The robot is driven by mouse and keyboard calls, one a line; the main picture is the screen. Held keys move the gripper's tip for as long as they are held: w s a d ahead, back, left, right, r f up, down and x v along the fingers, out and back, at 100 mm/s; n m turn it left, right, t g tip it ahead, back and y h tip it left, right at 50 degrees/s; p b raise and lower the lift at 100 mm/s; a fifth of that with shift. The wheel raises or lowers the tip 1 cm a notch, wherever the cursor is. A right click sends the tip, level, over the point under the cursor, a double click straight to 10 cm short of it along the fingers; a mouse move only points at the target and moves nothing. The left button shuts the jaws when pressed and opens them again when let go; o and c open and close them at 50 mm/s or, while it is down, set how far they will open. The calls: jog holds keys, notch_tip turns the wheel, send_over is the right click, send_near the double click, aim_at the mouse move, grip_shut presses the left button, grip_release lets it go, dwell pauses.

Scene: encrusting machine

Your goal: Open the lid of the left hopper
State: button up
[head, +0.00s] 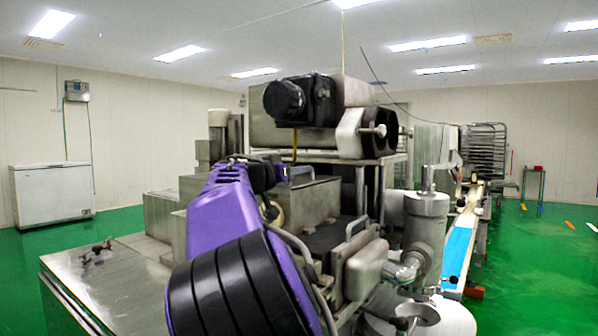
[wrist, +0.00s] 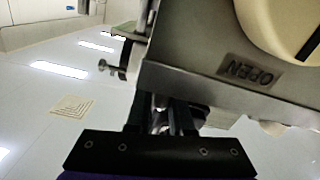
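In the head view my purple arm reaches up to the metal machine, and my black gripper (head: 281,170) is by the upper edge of a grey metal box (head: 306,203) left of centre. I cannot tell for sure whether this box is the left hopper or which surface is its lid. In the wrist view, two dark fingers (wrist: 160,118) stand apart, with grey metal showing between them. A grey metal panel marked OPEN (wrist: 195,72) covers the fingertip area, so contact or a hold cannot be made out.
A beige round part (wrist: 288,25) is close to the gripper in the wrist view. A motor housing (head: 300,100) stands above and behind the gripper. A dark-topped box with a handle (head: 355,226) and a steel cylinder (head: 427,225) are to the right. Green floor (head: 125,222) is clear at left.

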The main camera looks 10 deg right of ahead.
grip_shut()
dwell(1.0)
jog(key=shift+w, duration=0.1)
